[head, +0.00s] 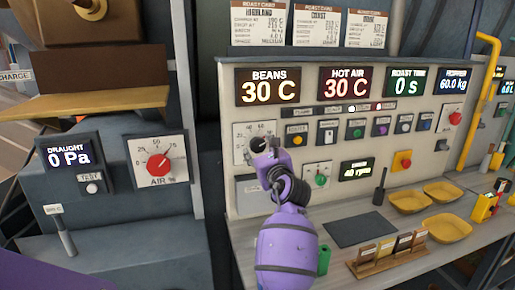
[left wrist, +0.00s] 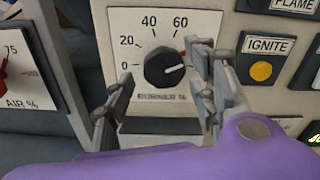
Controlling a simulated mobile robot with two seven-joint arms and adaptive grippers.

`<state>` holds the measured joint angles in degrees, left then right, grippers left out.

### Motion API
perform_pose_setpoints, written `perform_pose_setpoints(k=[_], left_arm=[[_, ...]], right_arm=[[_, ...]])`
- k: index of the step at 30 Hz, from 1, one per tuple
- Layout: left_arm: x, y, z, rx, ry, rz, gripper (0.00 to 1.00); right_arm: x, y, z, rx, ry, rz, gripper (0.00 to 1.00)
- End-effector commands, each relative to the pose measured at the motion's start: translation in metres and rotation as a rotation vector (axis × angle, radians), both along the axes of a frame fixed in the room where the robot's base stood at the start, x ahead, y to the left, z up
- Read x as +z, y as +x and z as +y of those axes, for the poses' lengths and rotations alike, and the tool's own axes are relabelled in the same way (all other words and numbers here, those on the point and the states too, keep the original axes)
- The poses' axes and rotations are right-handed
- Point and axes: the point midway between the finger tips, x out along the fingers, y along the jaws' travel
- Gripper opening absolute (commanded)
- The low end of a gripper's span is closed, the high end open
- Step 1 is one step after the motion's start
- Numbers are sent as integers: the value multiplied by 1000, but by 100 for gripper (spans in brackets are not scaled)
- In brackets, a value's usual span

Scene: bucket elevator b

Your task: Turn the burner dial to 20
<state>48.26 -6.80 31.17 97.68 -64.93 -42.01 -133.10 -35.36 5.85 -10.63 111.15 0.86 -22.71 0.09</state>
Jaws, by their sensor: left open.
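The burner dial is a black round knob (left wrist: 163,67) on a white plate (left wrist: 120,22) marked 0, 20, 40 and 60, with "BURNER %" below. Its pale pointer mark faces right, away from the 20; the scale there is hidden by a finger. My left gripper (left wrist: 162,88) is open, its fingers to the left and right of the knob. I cannot tell whether they touch it. In the head view my purple left gripper (head: 264,150) is at the dial plate (head: 239,132) and covers much of it. My right gripper is not in view.
The ignite button (left wrist: 261,71) and a row of other buttons lie right of the dial. The air dial (head: 158,163) is on a separate panel at left. Displays read beans 30 C (head: 268,86) and hot air 30 C (head: 346,84). Yellow trays (head: 446,191) stand on the counter.

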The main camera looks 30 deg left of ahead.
Motion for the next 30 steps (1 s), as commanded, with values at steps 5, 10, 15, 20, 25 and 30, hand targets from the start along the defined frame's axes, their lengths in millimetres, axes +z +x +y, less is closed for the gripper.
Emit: perform_pose_setpoints(k=[5,10,15,20,25,30], left_arm=[[0,12,14,0,1,-1,52],[0,15,17,-1,-2,-1,52],[0,15,17,-1,-1,-2,51],[0,15,17,-1,-2,-1,30],[-1,15,18,1,-2,0,10],[-1,14,18,2,-8,-7,10]], right_arm=[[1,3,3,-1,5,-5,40],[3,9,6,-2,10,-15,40],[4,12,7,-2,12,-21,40],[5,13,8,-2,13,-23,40],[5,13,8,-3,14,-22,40],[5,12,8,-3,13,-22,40]])
